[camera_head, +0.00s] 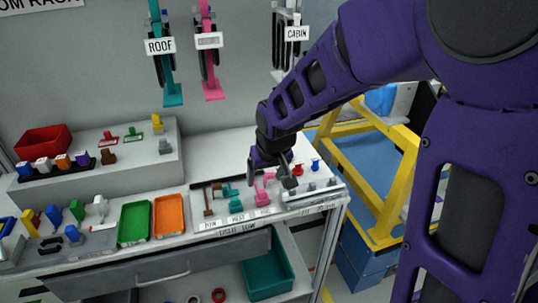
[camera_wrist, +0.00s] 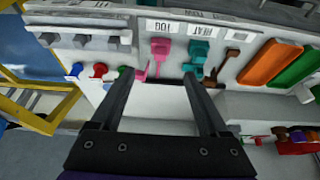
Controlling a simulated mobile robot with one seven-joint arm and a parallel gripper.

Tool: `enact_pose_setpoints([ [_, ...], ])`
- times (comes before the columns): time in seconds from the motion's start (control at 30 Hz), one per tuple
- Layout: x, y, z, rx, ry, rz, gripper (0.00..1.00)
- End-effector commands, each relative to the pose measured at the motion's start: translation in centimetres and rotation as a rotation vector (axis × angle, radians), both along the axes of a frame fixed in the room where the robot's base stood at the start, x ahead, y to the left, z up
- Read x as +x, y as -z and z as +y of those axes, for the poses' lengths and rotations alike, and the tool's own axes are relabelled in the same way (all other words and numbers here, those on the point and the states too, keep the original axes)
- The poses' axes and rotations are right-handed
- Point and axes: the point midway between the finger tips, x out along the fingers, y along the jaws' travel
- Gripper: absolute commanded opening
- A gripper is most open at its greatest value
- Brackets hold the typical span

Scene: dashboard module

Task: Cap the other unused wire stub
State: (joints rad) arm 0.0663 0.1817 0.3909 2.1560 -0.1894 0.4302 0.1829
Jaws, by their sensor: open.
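My gripper (camera_head: 271,175) is open and empty above the back of the right-hand panel. In the wrist view its fingers (camera_wrist: 158,76) stand apart with nothing between them. Small round pieces, perhaps caps, stand at the panel's back: blue (camera_head: 315,165), red (camera_head: 298,169) and, in the wrist view, green (camera_wrist: 123,72) beside one fingertip. A pink piece (camera_wrist: 160,48), a teal piece (camera_wrist: 198,52) and a brown piece (camera_wrist: 230,55) lie on the panel by printed labels. I cannot tell which parts are the unused wire stubs.
Several grey blocks (camera_wrist: 82,40) sit along the panel's end. An orange tray (camera_head: 169,215) and a green tray (camera_head: 135,222) lie to the left. A raised grey shelf (camera_head: 135,155) stands behind them. A yellow frame (camera_head: 385,205) stands right of the bench.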

Motion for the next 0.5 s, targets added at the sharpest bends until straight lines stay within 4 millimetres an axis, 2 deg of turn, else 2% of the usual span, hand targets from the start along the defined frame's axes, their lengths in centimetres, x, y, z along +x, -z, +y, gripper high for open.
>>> enact_pose_setpoints([
  [0.03,-0.4,-1.7,-0.2,0.000,0.002,-0.005,0.78],
  [0.2,-1.7,-4.6,-0.5,0.000,0.000,-0.004,0.78],
  [0.33,-2.3,-6.0,-0.7,0.000,0.000,-0.003,0.78],
  [0.5,-2.6,-6.6,-0.7,0.000,-0.001,0.000,0.78],
])
